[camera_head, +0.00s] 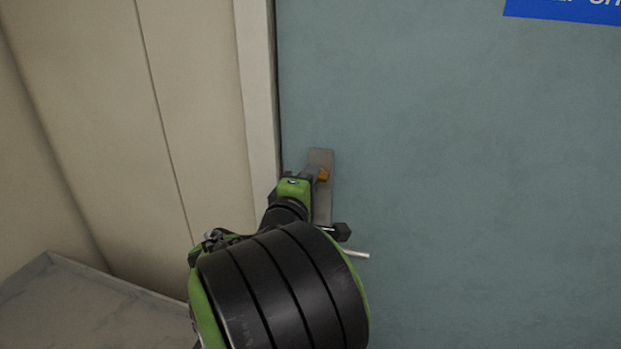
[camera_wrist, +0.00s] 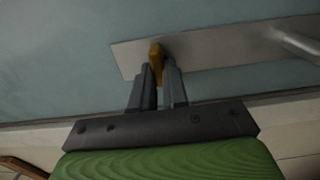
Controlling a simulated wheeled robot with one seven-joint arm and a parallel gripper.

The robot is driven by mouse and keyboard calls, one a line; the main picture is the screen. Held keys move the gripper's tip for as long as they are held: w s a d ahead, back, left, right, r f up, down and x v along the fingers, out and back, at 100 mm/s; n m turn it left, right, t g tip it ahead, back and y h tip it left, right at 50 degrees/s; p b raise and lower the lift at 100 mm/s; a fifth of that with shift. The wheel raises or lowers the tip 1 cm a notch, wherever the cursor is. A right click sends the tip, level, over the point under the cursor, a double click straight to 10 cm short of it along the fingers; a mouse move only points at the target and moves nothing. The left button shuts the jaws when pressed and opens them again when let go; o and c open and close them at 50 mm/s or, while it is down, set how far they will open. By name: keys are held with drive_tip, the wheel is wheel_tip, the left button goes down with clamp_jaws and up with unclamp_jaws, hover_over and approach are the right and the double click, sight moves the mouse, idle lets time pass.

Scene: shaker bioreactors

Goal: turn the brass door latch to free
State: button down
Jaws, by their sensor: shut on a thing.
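The brass door latch (camera_wrist: 155,50) is a small brown-gold piece on a grey metal plate (camera_wrist: 210,50). In the head view the latch (camera_head: 323,175) shows at the upper part of the upright plate (camera_head: 321,158), near the door's left edge. My gripper (camera_wrist: 157,72) is shut on the latch, one dark finger on each side of it. In the head view my gripper (camera_head: 311,175) reaches the latch from the left, and my arm hides part of the plate. The latch's lower part is hidden between the fingers.
The teal door (camera_head: 470,190) fills the right side, with a blue sign (camera_head: 565,10) at the top. A pale door frame (camera_head: 258,90) and beige wall (camera_head: 190,110) stand left. A metal lever handle (camera_head: 350,253) sticks out below the latch, close to my arm.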

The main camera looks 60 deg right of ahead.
drive_tip(key=c, duration=1.1)
unclamp_jaws()
drive_tip(key=shift+c, duration=0.2)
drive_tip(key=s+a+b, duration=0.2)
drive_tip(key=a+b, duration=0.2)
drive_tip(key=a, duration=1.1)
drive_tip(key=shift+s+a, duration=0.25)
drive_tip(key=shift+a, duration=0.05)
